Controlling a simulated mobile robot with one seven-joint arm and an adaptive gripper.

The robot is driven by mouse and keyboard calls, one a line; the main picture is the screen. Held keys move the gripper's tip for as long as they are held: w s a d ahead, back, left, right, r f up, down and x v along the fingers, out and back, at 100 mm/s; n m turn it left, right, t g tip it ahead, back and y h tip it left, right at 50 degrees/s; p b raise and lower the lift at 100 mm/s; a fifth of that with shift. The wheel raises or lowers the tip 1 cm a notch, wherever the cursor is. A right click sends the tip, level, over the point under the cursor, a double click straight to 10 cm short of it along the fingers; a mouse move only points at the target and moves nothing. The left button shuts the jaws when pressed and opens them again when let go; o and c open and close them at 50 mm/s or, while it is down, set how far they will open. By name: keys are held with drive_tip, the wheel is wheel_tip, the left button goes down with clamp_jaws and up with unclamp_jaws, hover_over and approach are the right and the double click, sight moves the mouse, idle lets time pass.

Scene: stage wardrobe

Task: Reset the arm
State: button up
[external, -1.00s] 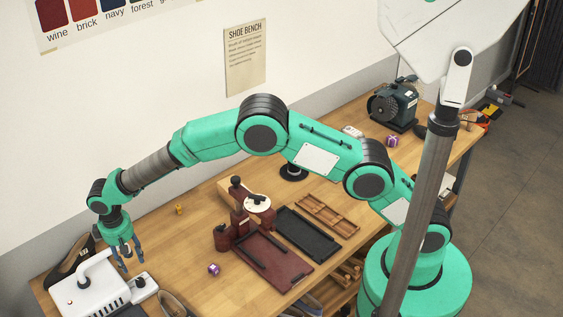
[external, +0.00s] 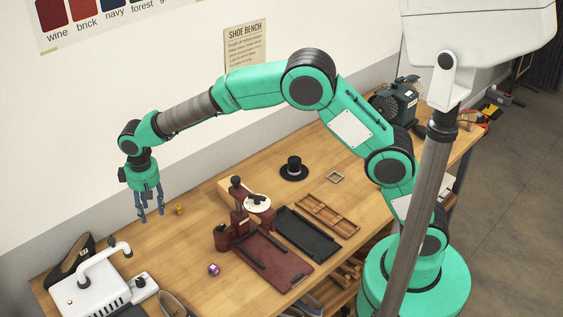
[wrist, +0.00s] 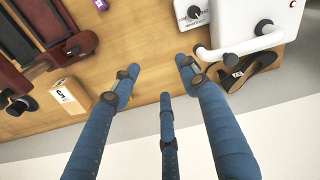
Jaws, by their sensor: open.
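My gripper (external: 150,217) hangs in the air above the back left part of the wooden bench (external: 190,242), fingers pointing down. Its blue fingers are spread and empty. In the wrist view my gripper (wrist: 158,85) shows three separate fingers with nothing between them. My green arm is bent upward and reaches back to its base at the right.
A white machine (external: 95,288) with a curved handle and a dark shoe (external: 70,260) stand at the bench's left end. A small yellow item (external: 179,209), a purple die (external: 213,269), a dark red press (external: 240,220), trays (external: 328,213) and a black top hat (external: 294,168) are nearby.

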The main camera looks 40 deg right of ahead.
drive_tip(key=s+d+r+m+t+b, duration=0.1)
drive_tip(key=s+d+r, duration=0.4)
drive_tip(key=d, duration=0.5)
drive_tip(key=s+d+r+m+b, duration=0.1)
drive_tip(key=s+d+r, duration=0.1)
drive_tip(key=d+r, duration=0.65)
drive_tip(key=s+d+r+t+b, duration=0.1)
drive_tip(key=s+d+r, duration=0.3)
drive_tip(key=d, duration=0.8)
drive_tip(key=s+d+f+m+t+b, duration=0.1)
drive_tip(key=s+d+f, duration=0.1)
drive_tip(key=s+d, duration=0.7)
drive_tip(key=s+d+f+m+t+b, duration=0.1)
drive_tip(key=s+d+b, duration=0.1)
drive_tip(key=s+d, duration=0.7)
drive_tip(key=s, duration=0.7)
drive_tip(key=shift+s+d+f+m+t, duration=0.3)
drive_tip(key=shift+s+f+m, duration=0.05)
drive_tip(key=shift+s+m, duration=0.05)
